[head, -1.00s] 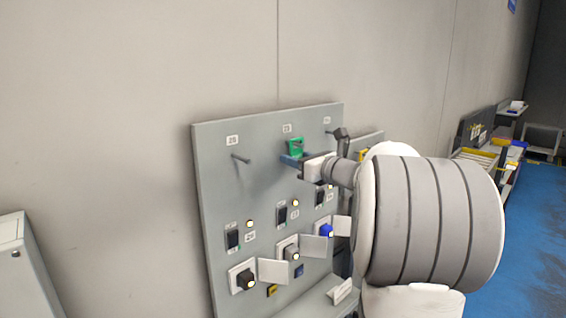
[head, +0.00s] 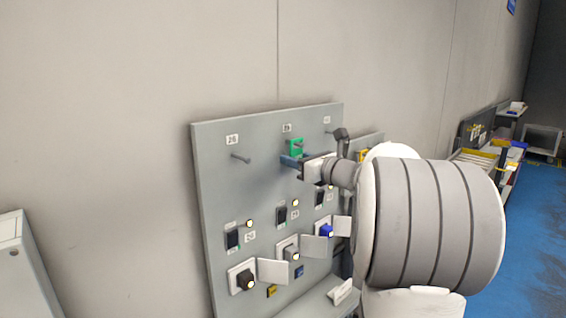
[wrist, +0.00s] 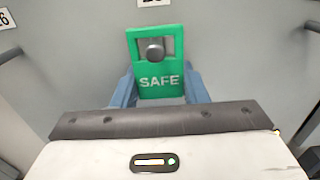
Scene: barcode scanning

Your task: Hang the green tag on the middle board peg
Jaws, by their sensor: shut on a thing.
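The green tag (wrist: 160,90) is marked SAFE and stands upright against the grey board. It also shows in the head view (head: 296,145). The round end of the middle peg (wrist: 155,50) shows within the tag's square hole, near the hole's middle. My gripper (wrist: 158,88) has its blue fingers on either side of the tag's lower part and is shut on it. In the head view my gripper (head: 292,160) is at the board's upper middle. How far the peg passes through the hole cannot be told.
The board (head: 215,180) also has a left peg (head: 240,158) and a right peg (head: 332,133), both bare. Switches with angled flaps (head: 273,271) stick out below. A plain wall (head: 120,80) lies behind. My arm hides the board's right side.

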